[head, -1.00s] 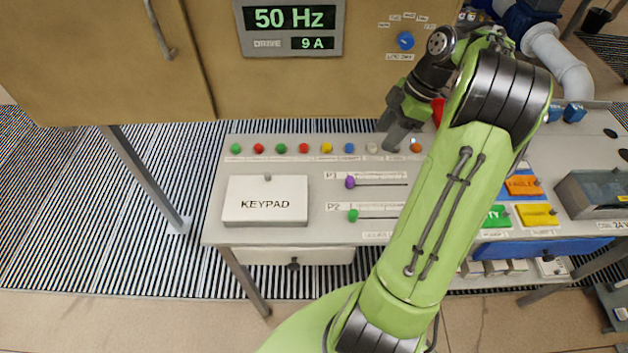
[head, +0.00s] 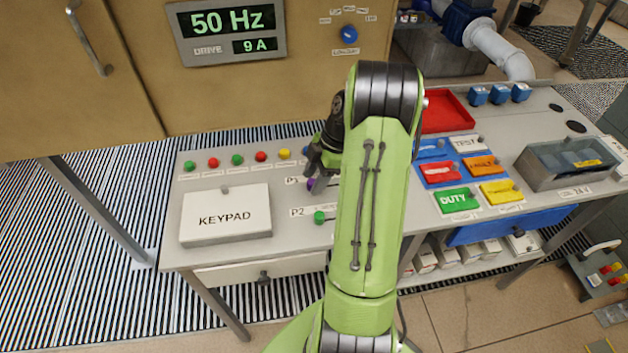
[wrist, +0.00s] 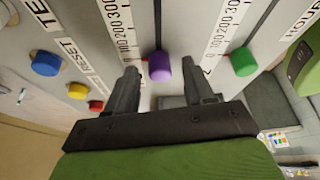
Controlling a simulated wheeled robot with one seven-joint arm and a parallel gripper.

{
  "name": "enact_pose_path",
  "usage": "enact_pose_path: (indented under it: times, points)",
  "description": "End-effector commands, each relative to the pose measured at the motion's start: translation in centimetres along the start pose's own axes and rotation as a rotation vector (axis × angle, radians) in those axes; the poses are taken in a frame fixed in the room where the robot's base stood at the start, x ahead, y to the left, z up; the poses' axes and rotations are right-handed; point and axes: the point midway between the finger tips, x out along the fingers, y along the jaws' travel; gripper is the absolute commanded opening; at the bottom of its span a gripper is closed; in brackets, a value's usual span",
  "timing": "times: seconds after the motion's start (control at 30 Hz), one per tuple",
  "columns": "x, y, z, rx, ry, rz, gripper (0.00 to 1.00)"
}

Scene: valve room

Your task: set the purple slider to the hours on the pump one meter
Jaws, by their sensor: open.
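The purple slider (head: 310,184) sits on the console's P1 row and is mostly hidden behind my gripper (head: 320,172) in the head view. In the wrist view the purple slider (wrist: 160,67) lies between the open fingers of my gripper (wrist: 161,78), with a gap on each side; I cannot tell whether they reach its height. It stands near the low end of its slot, beside a printed scale (wrist: 122,25) showing 100, 200, 300. The pump one meter cannot be made out in either view.
The green P2 slider (head: 319,217) is just in front, right of the purple one in the wrist view. A keypad cover (head: 226,215) lies left. Coloured buttons (head: 237,159) line the back. A drive display (head: 228,30) reads 50 Hz and 9 A.

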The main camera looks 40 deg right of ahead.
Motion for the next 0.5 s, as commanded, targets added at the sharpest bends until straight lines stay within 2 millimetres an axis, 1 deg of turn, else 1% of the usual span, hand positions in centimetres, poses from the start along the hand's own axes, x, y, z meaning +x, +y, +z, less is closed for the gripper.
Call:
enact_pose_path:
  times: [0.07,0.27,0.3,0.37,0.5]
  points:
    - [0.42,-0.01,-0.02,-0.001,0.000,0.000,0.53]
    - [0.41,0.00,-0.02,0.000,0.000,0.001,0.53]
    - [0.41,0.01,-0.02,0.000,0.000,0.001,0.50]
    - [0.40,0.01,-0.02,0.000,0.000,0.001,0.40]
    - [0.38,0.01,-0.02,0.000,0.000,0.001,0.19]
